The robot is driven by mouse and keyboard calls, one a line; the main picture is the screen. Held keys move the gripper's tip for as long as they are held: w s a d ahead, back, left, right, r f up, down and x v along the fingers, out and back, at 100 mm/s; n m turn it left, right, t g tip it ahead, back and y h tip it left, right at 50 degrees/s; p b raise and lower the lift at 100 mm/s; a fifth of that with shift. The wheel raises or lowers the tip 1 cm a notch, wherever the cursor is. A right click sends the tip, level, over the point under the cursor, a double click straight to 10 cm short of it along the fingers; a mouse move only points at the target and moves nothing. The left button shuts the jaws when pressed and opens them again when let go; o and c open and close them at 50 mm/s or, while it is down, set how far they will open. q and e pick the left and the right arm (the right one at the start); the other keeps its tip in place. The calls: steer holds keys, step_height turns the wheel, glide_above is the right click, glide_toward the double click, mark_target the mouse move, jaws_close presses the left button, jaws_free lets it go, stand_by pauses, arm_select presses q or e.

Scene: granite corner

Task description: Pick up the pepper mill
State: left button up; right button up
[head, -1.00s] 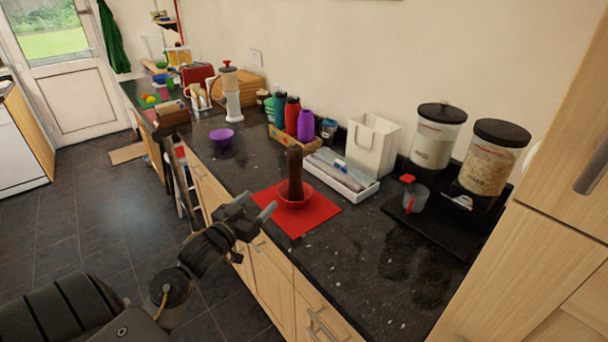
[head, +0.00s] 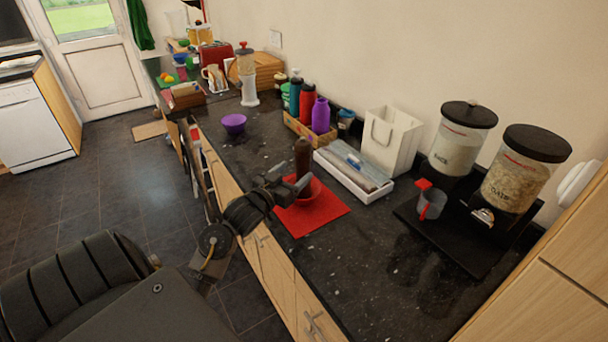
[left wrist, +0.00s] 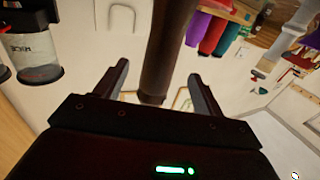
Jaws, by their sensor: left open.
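The pepper mill (head: 302,154) is a tall dark brown turned cylinder. In the left wrist view the mill (left wrist: 163,45) shows between the two spread fingers of the gripper (left wrist: 158,82), with a visible gap on each side. My right gripper is not in view.
A white tray (head: 345,183) with packets lies just behind the mat. A wooden crate (head: 303,132) with several bottles and a purple bowl (head: 233,123) stand farther back. Rice and oat dispensers (head: 528,168) stand at right. The front counter is clear.

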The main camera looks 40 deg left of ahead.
mark_target(298, 169)
arm_select(q)
steer(key=shift+r, duration=0.1)
steer(key=shift+w+a+r+p, duration=0.1)
steer(key=shift+w+p, duration=0.2)
steer(key=shift+w, duration=0.1)
steer(key=w, duration=0.1)
steer(key=w+p, duration=0.1)
steer(key=w, duration=0.2)
steer(key=shift+w+a+f, duration=0.15)
steer(key=shift+w+f, duration=0.1)
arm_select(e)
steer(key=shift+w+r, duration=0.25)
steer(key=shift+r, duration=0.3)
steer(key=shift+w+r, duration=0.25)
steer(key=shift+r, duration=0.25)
arm_select(q)
steer(key=shift+s, duration=0.1)
steer(key=c, duration=1.3)
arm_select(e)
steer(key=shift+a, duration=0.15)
